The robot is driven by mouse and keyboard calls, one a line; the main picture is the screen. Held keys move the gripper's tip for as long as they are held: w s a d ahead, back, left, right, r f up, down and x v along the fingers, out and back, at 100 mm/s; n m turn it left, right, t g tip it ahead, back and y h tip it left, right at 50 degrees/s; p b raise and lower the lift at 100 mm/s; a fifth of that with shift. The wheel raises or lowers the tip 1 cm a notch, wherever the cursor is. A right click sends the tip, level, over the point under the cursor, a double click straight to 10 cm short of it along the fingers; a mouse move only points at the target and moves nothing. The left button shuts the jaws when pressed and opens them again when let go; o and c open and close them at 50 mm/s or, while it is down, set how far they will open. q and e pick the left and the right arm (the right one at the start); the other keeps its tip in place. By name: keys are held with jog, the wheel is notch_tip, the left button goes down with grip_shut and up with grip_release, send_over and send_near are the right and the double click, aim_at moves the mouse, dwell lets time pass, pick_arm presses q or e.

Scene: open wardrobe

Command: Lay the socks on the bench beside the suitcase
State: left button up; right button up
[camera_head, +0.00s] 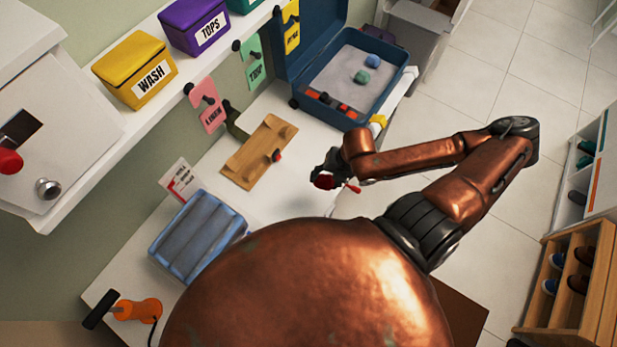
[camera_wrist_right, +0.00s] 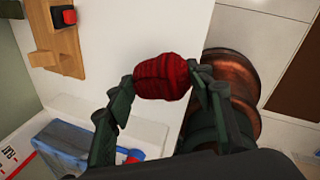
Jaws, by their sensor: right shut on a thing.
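A dark red, ribbed, rolled-up pair of socks (camera_wrist_right: 163,77) is held between the fingers of my right gripper (camera_wrist_right: 165,80). In the head view the red socks (camera_head: 323,181) show at the tip of the right gripper (camera_head: 326,172), above the white bench (camera_head: 290,190). The open blue suitcase (camera_head: 377,105) stands at the far end of the bench, beyond the gripper. A blue ball-shaped bundle (camera_head: 373,60) and a green one (camera_head: 362,77) lie in it. I do not see my left gripper.
A wooden board with pegs (camera_head: 243,165) lies on the bench left of the gripper. A shelf with a yellow WASH bin (camera_head: 135,62) overhangs the left.

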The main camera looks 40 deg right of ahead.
jog(key=w+f+b, duration=0.2)
jog(key=w, duration=0.1)
jog(key=shift+w+d, duration=0.1)
jog(key=w+f+b, duration=0.1)
jog(key=w+f, duration=0.3)
jog(key=shift+w+d+f+b, duration=0.1)
jog(key=shift+w+d+b, duration=0.1)
jog(key=shift+b, duration=0.1)
jog(key=shift+w+f, duration=0.2)
jog(key=shift+f, duration=0.1)
pick_arm(q)
notch_tip(320, 180, down, 6)
jog(key=s+b, duration=0.1)
jog(key=shift+s, duration=0.35)
pick_arm(e)
jog(key=shift+d+x, duration=0.15)
jog(key=shift+x, duration=0.75)
jog(key=shift+d+x, duration=0.2)
jog(key=shift+x, duration=0.7)
jog(key=shift+s+f, duration=0.15)
jog(key=shift+f, duration=0.15)
pick_arm(q)
jog(key=shift+r, duration=0.1)
pick_arm(e)
jog(key=o, duration=1.1)
